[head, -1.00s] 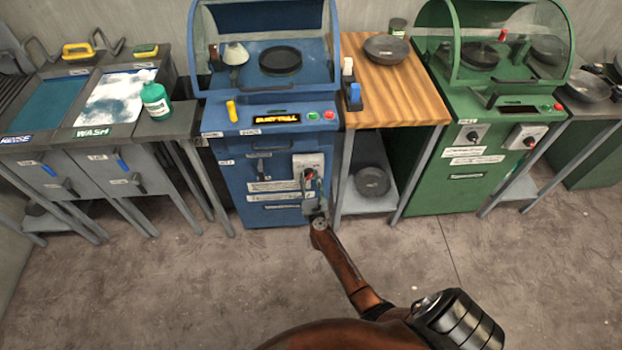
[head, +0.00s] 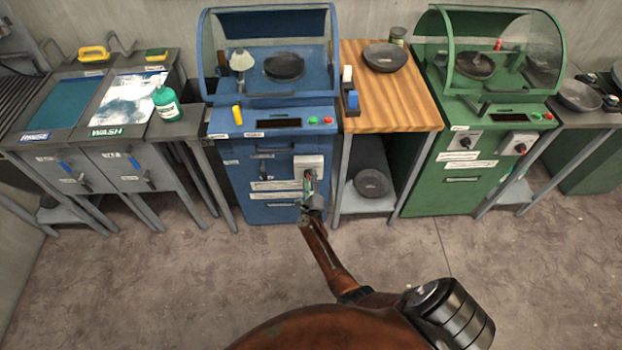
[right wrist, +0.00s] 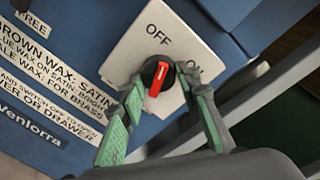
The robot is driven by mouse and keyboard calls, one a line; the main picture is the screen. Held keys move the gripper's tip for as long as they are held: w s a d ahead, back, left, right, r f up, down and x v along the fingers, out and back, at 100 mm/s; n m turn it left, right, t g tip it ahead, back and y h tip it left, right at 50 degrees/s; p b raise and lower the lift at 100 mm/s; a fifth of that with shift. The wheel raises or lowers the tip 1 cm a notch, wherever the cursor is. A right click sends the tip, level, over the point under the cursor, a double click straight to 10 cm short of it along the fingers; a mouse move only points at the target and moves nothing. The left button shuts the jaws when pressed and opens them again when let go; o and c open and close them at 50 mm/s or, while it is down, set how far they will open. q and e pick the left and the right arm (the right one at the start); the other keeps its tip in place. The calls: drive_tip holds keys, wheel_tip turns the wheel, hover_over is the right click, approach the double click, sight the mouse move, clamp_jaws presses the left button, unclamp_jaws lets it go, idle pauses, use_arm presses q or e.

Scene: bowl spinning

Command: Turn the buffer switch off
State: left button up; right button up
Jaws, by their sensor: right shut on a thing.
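The buffer is the blue machine (head: 270,155) with a clear hood, and its front display (head: 278,123) is dark. A pale switch plate (head: 300,161) is on its front right; it also shows in the right wrist view (right wrist: 132,50), with OFF at the top and ON to the right. The black switch knob (right wrist: 149,71) has a red bar (right wrist: 160,78) whose upper end points roughly towards OFF. My right gripper (right wrist: 162,82) is shut on the knob, one green-padded finger on each side. In the head view it (head: 309,185) partly hides the knob. My left gripper is not in view.
A wooden-topped table (head: 405,105) with a dark bowl (head: 385,57) stands right of the buffer. A similar green machine (head: 470,155) with its own switches stands further right. Rinse and wash basins (head: 50,105) and a green bottle (head: 166,105) are at left. The floor in front is clear.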

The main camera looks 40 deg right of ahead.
drive_tip(key=shift+a+r+n+p, duration=0.1)
drive_tip(key=shift+n+p, duration=0.5)
drive_tip(key=shift+n, duration=1.4)
drive_tip(key=o, duration=1.2)
drive_tip(key=shift+h, duration=0.3)
drive_tip(key=shift+c, duration=0.2)
